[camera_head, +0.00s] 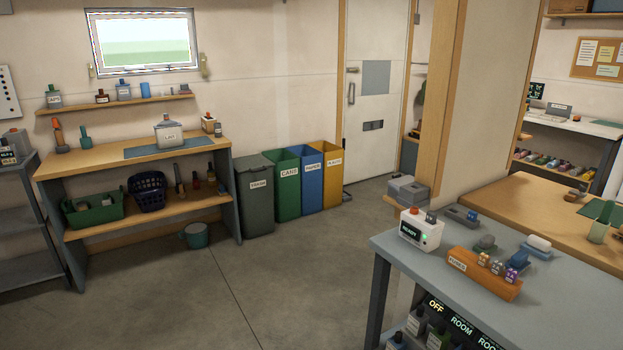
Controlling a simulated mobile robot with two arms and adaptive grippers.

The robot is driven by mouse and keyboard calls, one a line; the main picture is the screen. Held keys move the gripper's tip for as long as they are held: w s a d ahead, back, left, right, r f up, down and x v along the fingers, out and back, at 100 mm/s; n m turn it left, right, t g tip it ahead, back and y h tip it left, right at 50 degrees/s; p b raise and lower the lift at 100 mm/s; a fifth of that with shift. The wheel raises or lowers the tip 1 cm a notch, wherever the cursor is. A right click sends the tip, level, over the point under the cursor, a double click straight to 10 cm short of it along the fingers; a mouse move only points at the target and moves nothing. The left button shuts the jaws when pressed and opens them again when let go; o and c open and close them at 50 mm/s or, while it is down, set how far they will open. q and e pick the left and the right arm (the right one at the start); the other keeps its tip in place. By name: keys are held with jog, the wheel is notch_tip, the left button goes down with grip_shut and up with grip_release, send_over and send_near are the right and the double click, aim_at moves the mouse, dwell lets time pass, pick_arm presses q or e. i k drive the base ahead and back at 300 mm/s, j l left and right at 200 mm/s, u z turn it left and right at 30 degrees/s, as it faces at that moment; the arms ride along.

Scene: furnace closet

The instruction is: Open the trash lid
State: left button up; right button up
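The trash bin (257,200) is dark grey with a "TRASH" label and stands on the floor right of the workbench. Its dark lid (254,162) lies flat on top and looks shut. It is the leftmost in a row of bins against the far wall. Neither of my grippers shows in this view.
Green (287,184), blue (310,177) and yellow (333,174) bins stand right of the trash bin. A wooden workbench (95,162) is on its left. A grey table (400,252) fills the right foreground. The middle floor is clear.

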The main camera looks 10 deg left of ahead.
aim_at(253, 162)
jog(key=i+j+u, duration=0.35)
jog(key=i, duration=0.2)
jog(key=i+j+u, duration=0.35)
jog(key=i, duration=0.2)
jog(key=i+u, duration=0.35)
jog(key=i, duration=0.2)
